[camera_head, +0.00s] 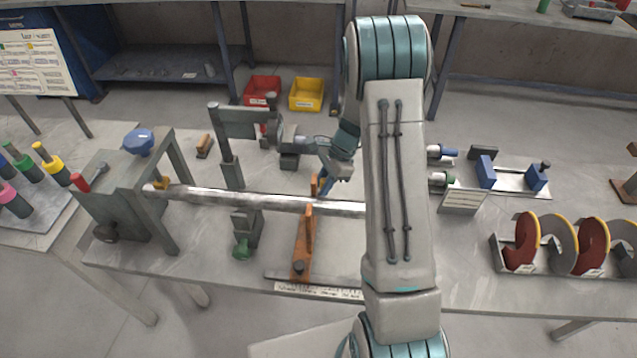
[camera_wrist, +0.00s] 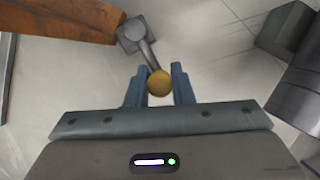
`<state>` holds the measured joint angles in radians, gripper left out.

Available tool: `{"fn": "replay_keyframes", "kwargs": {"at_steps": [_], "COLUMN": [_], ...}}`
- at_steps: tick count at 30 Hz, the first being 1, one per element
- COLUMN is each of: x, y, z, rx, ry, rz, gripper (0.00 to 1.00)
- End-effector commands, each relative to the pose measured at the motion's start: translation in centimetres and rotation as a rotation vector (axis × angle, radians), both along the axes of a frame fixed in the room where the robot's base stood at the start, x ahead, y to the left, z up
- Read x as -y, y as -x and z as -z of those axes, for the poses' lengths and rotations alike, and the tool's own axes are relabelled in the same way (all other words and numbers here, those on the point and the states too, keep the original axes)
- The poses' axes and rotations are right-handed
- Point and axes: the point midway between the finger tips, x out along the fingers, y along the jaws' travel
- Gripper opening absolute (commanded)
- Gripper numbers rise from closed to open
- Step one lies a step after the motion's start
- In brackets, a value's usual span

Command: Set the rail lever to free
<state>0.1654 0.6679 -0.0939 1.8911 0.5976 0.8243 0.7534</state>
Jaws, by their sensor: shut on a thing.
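The rail lever shows in the wrist view as a yellow ball knob (camera_wrist: 159,84) on a grey stem, rising from a square grey base (camera_wrist: 133,34). My gripper (camera_wrist: 158,78) has its blue fingers on either side of the knob, shut on it. In the head view my gripper (camera_head: 330,180) is low over the bench, behind the long metal shaft (camera_head: 270,202) and close to the orange upright (camera_head: 302,250). The lever is hidden there by my gripper and arm. I cannot read which setting it has.
The orange upright also fills the wrist view's upper left (camera_wrist: 60,18). A grey post with a clamp head (camera_head: 240,125) stands left of my gripper. Bare bench (camera_head: 190,245) shows front left.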

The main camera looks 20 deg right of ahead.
Motion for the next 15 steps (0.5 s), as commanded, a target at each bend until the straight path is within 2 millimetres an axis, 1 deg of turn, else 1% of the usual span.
{"fn": "replay_keyframes", "kwargs": {"at_steps": [6,15], "x": [0.5,0.8], "y": [1.2,2.6], "z": [0.0,0.0], "rx": [0.003,0.002], "ry": [0.001,0.001], "rz": [0.206,0.449], "gripper": [0.0,0.0]}}
